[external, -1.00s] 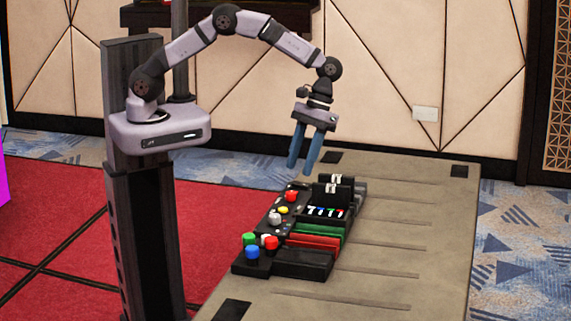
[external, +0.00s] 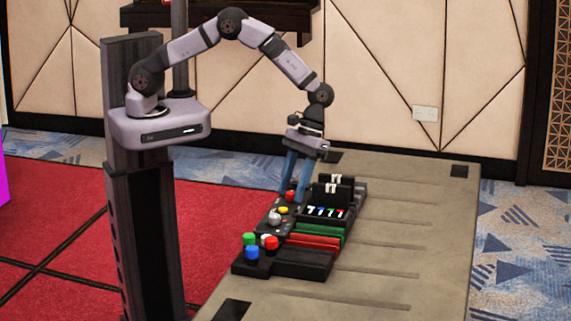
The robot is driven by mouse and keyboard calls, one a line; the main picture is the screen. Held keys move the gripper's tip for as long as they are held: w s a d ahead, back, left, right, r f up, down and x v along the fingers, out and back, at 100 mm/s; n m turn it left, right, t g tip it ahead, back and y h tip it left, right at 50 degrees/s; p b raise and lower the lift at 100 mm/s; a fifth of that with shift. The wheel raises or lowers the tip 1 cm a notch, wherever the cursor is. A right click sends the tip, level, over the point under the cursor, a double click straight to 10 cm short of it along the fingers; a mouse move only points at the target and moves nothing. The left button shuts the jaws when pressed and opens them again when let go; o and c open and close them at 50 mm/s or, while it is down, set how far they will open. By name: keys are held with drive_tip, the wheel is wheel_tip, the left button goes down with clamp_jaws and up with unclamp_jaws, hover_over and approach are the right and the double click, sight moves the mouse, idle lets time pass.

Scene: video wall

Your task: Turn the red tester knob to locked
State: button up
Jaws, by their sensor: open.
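The red tester knob (external: 290,196) appears to be the red one near the far left end of the black panel (external: 265,220) in the external view. My gripper (external: 291,191) is open, pointing down, with its blue fingers on either side of this knob or just above it. Contact with the knob cannot be made out. The knob's markings are too small to read.
Green and red strips (external: 315,241) lie nearer. The grey table (external: 400,220) is clear to the right.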

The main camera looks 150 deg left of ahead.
clamp_jaws()
drive_tip(key=c, duration=1.1)
unclamp_jaws()
drive_tip(key=shift+m, duration=0.3)
drive_tip(key=shift+o, duration=0.2)
drive_tip(key=m+g, duration=0.1)
drive_tip(key=m, duration=0.2)
drive_tip(key=shift+w, duration=0.15)
drive_tip(key=m+g, duration=0.1)
drive_tip(key=m, duration=0.1)
drive_tip(key=m+g, duration=0.1)
drive_tip(key=m, duration=0.1)
drive_tip(key=shift+w+m+y, duration=0.15)
drive_tip(key=shift+m+y, duration=0.15)
drive_tip(key=shift+m, duration=0.1)
drive_tip(key=m+g+y, duration=0.1)
drive_tip(key=m, duration=0.3)
drive_tip(key=shift+w+r+m+p, duration=0.1)
drive_tip(key=shift+m+p, duration=0.2)
drive_tip(key=m+y, duration=0.1)
drive_tip(key=m, duration=0.1)
drive_tip(key=m+g, duration=0.1)
drive_tip(key=m, duration=0.1)
drive_tip(key=shift+w+d+m+y, duration=0.1)
drive_tip(key=shift+d+m+y, duration=0.05)
drive_tip(key=shift+m+y, duration=0.2)
